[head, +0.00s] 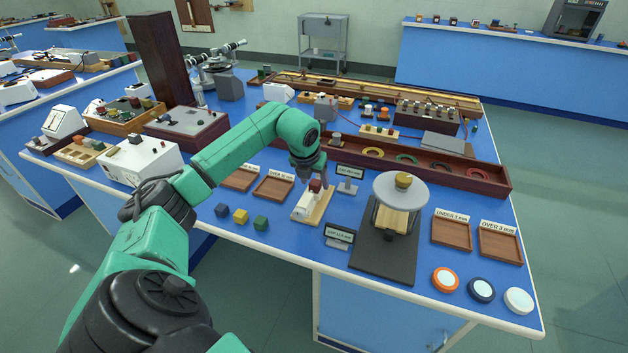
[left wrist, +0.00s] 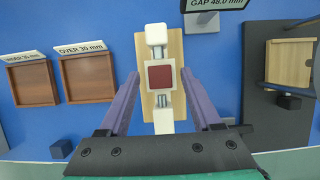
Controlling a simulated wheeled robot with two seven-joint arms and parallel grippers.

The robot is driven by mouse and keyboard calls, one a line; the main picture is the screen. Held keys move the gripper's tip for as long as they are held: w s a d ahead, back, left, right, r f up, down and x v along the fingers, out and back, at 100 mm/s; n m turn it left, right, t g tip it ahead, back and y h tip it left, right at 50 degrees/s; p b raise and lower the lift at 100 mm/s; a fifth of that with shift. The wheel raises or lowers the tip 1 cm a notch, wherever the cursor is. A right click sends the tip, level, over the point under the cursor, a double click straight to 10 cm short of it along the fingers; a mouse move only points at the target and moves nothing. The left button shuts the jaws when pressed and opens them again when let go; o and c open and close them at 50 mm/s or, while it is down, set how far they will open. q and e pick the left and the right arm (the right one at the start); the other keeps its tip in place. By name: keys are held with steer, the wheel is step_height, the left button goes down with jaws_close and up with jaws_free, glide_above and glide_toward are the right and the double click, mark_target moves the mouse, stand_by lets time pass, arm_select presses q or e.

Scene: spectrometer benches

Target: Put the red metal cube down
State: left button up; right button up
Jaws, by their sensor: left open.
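The red metal cube (left wrist: 160,76) sits on a small white and wooden gauge (left wrist: 148,103), between its two white end blocks along the gauge's length. In the head view the cube (head: 315,186) shows small under my left gripper (head: 312,174), on the gauge (head: 311,208). My left gripper is open; in the left wrist view its two purple fingers (left wrist: 160,80) stand on either side of the cube, with gaps visible. A display sign reading GAP 48.0 mm (left wrist: 213,4) is behind the gauge. I do not see my right gripper.
Two shallow wooden trays (head: 273,189) lie left of the gauge, one labelled OVER 30 mm (left wrist: 81,47). Blue, yellow and green cubes (head: 240,216) stand near the front edge. A round-topped instrument (head: 400,190) on a dark base stands right. Two more trays (head: 452,233) lie beyond it.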

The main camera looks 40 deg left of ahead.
arm_select(q)
steer(key=v, duration=1.2)
steer(key=shift+b, duration=0.4)
